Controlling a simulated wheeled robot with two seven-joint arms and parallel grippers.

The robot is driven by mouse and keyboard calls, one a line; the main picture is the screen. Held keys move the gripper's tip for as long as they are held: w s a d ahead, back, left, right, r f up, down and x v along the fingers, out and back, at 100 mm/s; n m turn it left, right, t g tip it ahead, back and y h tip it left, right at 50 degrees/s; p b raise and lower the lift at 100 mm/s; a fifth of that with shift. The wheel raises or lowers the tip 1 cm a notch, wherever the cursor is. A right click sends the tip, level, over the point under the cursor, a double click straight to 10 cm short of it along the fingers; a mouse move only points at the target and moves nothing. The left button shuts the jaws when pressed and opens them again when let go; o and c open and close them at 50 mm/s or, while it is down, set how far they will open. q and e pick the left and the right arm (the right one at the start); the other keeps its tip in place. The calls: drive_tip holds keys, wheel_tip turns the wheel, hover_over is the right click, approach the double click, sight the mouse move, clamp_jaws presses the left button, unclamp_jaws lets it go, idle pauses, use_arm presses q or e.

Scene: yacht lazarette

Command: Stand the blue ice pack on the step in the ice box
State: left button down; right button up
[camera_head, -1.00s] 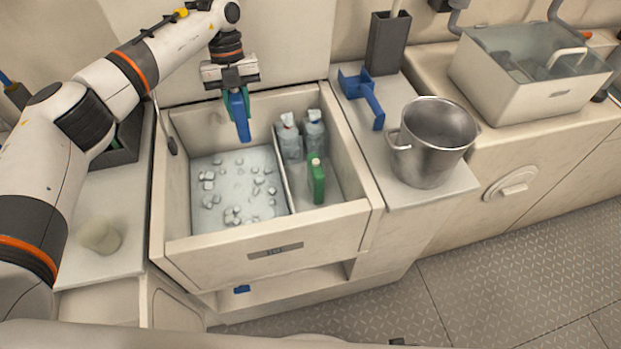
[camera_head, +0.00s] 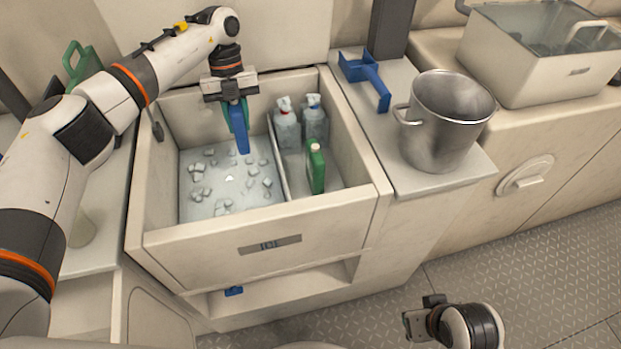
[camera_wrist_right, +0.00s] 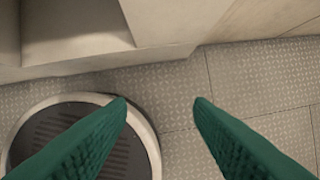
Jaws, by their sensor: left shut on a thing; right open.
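The blue ice pack (camera_head: 241,138) is upright in my left gripper (camera_head: 238,108), whose green fingers are shut on its upper part. It hangs over the open ice box (camera_head: 262,225), above the left compartment with loose ice cubes (camera_head: 229,184). The step in the ice box (camera_head: 330,172) appears to be the raised right compartment floor behind a thin divider. Bottles stand on it: a green bottle (camera_head: 316,166) and two clear grey ones (camera_head: 287,125). My right gripper (camera_head: 412,325) is low at the front right; in the right wrist view its green fingers (camera_wrist_right: 160,104) are apart with nothing between.
A steel pot (camera_head: 447,120) and a blue bracket-like item (camera_head: 366,76) stand on the counter right of the box. A clear-lidded bin (camera_head: 540,60) is farther right. A small blue object (camera_head: 234,291) lies in the recess below. The floor (camera_head: 520,250) at right is clear.

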use_arm(q)
drive_tip(key=shift+f, duration=0.25)
drive_tip(key=shift+s+d, duration=0.1)
drive_tip(key=shift+d, duration=0.05)
drive_tip(key=s+d, duration=0.2)
drive_tip(key=d, duration=0.1)
drive_tip(key=s+d, duration=0.2)
drive_tip(key=d, duration=0.1)
drive_tip(key=s+d+b, duration=0.1)
drive_tip(key=s+d, duration=0.2)
drive_tip(key=shift+s+d, duration=0.1)
drive_tip(key=shift+d, duration=0.3)
drive_tip(key=s+d, duration=0.5)
drive_tip(key=d, duration=0.1)
drive_tip(key=f, duration=0.2)
drive_tip(key=f+b, duration=0.1)
drive_tip(key=f, duration=0.1)
drive_tip(key=f+b, duration=0.1)
drive_tip(key=f, duration=0.2)
drive_tip(key=shift+w, duration=0.3)
use_arm(e)
drive_tip(key=w+a+r+t+y, duration=0.1)
drive_tip(key=w+a+r+t, duration=0.2)
drive_tip(key=w+r+t, duration=0.2)
drive_tip(key=w+t, duration=0.2)
drive_tip(key=w, duration=0.2)
drive_tip(key=shift+w+a+r+y, duration=0.15)
drive_tip(key=shift+w+r+y, duration=0.1)
drive_tip(key=shift+y, duration=0.15)
